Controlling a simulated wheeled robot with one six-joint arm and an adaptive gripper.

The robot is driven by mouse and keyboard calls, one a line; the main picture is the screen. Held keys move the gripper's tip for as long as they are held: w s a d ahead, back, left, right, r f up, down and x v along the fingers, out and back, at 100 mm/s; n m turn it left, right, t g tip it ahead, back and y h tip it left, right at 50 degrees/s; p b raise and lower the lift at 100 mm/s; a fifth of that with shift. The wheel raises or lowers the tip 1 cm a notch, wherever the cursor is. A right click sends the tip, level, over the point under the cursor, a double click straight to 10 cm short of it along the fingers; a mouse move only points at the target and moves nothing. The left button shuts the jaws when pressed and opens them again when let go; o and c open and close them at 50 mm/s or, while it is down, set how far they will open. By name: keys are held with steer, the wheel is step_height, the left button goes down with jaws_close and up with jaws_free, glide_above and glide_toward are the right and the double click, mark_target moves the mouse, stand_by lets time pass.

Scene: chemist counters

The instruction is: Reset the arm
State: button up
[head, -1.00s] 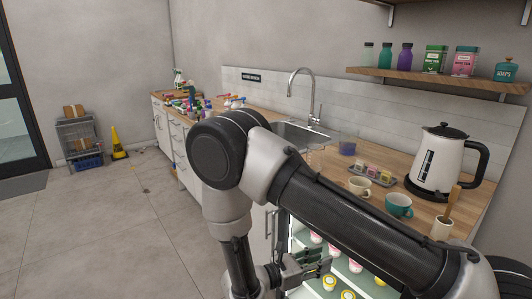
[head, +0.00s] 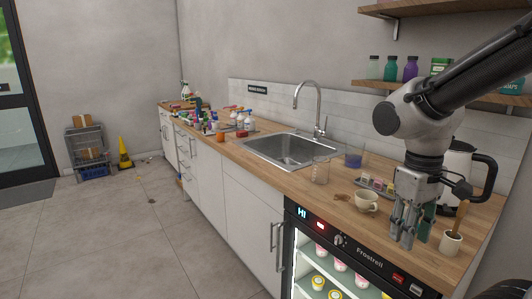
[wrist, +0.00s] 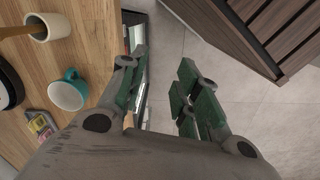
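My gripper (head: 403,226) hangs fingers-down over the front edge of the wooden counter at the right in the head view. My arm comes in from the upper right. In the wrist view my gripper (wrist: 162,95) shows its green-padded fingers spread apart, with nothing between them and the floor and counter edge below. A teal cup (wrist: 68,92) stands on the counter to the left of the fingers in the wrist view.
A cream cup (head: 366,201), a glass beaker (head: 321,171) and a white kettle (head: 458,165) stand on the counter. A lit glass-front fridge (head: 330,262) is below. A shelf with bottles (head: 390,68) is above. The floor (head: 130,230) at left is mostly clear.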

steer(key=s+d+r+m+t, duration=0.4)
steer(key=d+r, duration=0.3)
steer(key=r, duration=0.1)
steer(key=shift+t+y, duration=0.3)
steer(key=shift+t, duration=0.1)
